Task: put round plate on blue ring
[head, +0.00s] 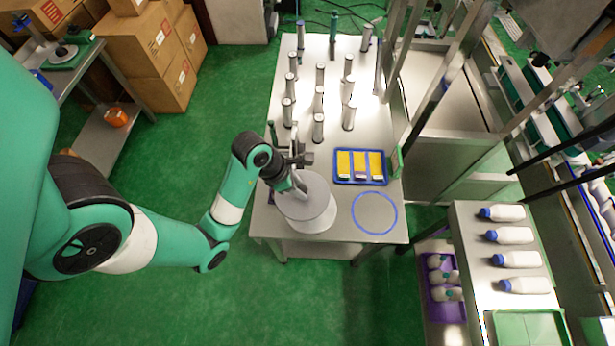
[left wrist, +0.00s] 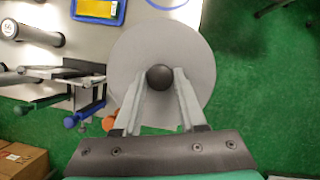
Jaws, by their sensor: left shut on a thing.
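The round plate (head: 312,193) is a grey disc with a pale body under it in the head view, at the table's near left. In the left wrist view the plate (left wrist: 190,52) carries a dark round knob (left wrist: 160,77) at its centre. My left gripper (left wrist: 160,84) is shut on this knob, one finger on each side. It also shows over the plate in the head view (head: 300,186). The blue ring (head: 396,213) lies flat on the table to the right of the plate, empty inside. Whether the plate touches the table is unclear. My right gripper is not in view.
A blue tray with yellow packs (head: 361,181) lies just behind the ring. Several upright cylinders (head: 318,128) stand farther back on the metal table (head: 335,235). A grey fixture (left wrist: 70,75) stands close beside the plate. A side table (head: 470,260) holds several white bottles.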

